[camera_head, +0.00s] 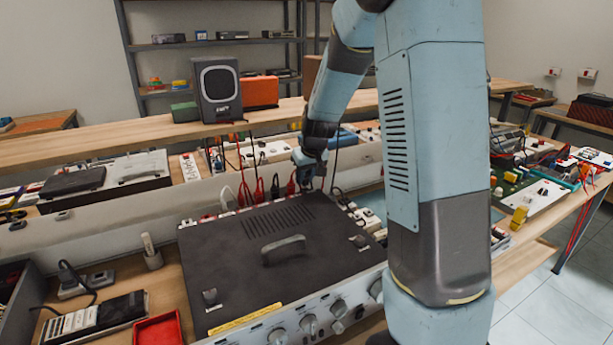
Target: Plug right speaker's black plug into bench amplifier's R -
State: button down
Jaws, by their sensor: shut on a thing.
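The bench amplifier (240,245) is a wide dark box with a top handle and a pale knobbed front. Its rear edge faces away from me, so the R - socket is hidden. Red plugs (245,194) and a black plug (275,186) stand along that edge. My gripper (308,184) points down just behind the rear edge, right of these plugs, shut on what seems to be the right speaker's black plug, mostly hidden by the fingers. Whether it touches a socket cannot be told. One grey speaker (219,88) stands on the shelf behind; no second speaker is visible.
Red and black leads hang from the wooden shelf (150,131) behind the amplifier. A white plug (228,200) stands left of the red ones. A red tray (158,330) lies at front left. My arm hides much of the right side.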

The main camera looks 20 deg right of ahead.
jog(key=shift+f, duration=0.9)
dwell(2.9)
jog(key=c, duration=0.8)
grip_release()
jog(key=shift+c, duration=0.2)
jog(key=shift+r, duration=0.15)
jog(key=w+v, duration=0.2)
jog(key=v, duration=1.6)
jog(key=shift+r, duration=0.45)
jog(key=shift+s+a, duration=0.1)
